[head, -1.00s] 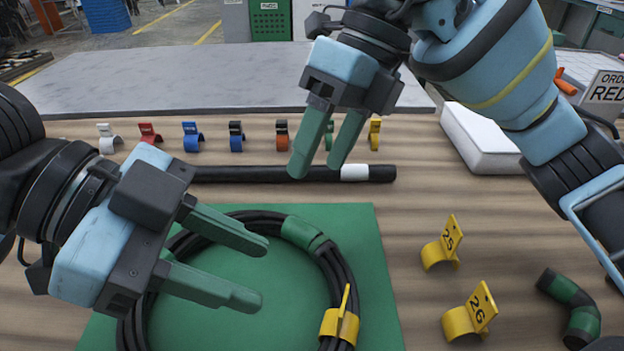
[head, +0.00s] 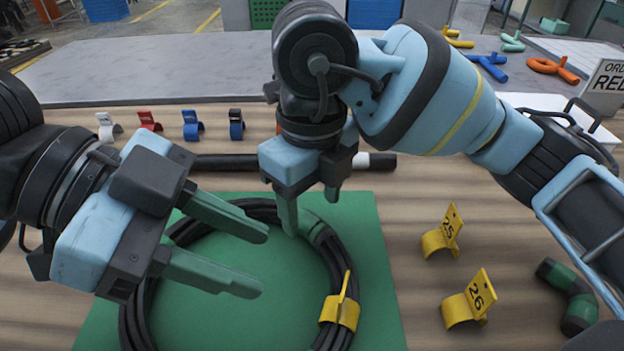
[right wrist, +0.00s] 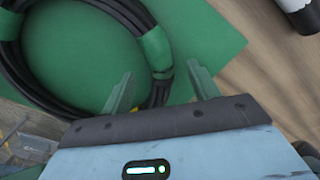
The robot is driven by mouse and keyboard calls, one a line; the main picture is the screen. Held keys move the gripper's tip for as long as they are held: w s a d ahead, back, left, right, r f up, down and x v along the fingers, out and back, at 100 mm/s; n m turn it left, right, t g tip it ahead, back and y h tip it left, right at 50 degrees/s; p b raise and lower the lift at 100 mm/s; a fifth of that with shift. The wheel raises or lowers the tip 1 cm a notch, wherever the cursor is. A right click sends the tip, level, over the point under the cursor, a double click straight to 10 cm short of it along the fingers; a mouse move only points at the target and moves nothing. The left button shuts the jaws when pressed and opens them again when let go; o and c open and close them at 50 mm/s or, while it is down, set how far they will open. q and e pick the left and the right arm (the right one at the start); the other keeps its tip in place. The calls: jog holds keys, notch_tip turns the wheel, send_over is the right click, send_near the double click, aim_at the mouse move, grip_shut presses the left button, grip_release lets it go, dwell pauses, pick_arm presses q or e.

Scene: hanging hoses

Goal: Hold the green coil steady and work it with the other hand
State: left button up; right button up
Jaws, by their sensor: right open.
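The coil of black hose (head: 345,265) lies on a green mat (head: 375,235). It has a green band (head: 318,232) at its upper right and a yellow clip (head: 340,310) at its lower right. My left gripper (head: 258,262) is open and empty, reaching over the coil's left side toward its middle. My right gripper (head: 311,212) is open and points down above the coil near the green band. In the right wrist view its fingers (right wrist: 160,88) stand apart, with the coil (right wrist: 108,14) and band (right wrist: 155,50) beyond and between them. I cannot tell whether they touch.
Yellow clips marked 25 (head: 442,236) and 26 (head: 468,304) stand right of the mat, near a short bent hose (head: 570,295). A straight black hose (head: 225,162) lies behind the coil. Several coloured clips (head: 190,126) stand at the back left.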

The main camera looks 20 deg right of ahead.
aim_at(312, 220)
jog(key=shift+f, duration=2.15)
grip_shut()
grip_release()
notch_tip(312, 220, up, 12)
jog(key=shift+r, duration=0.1)
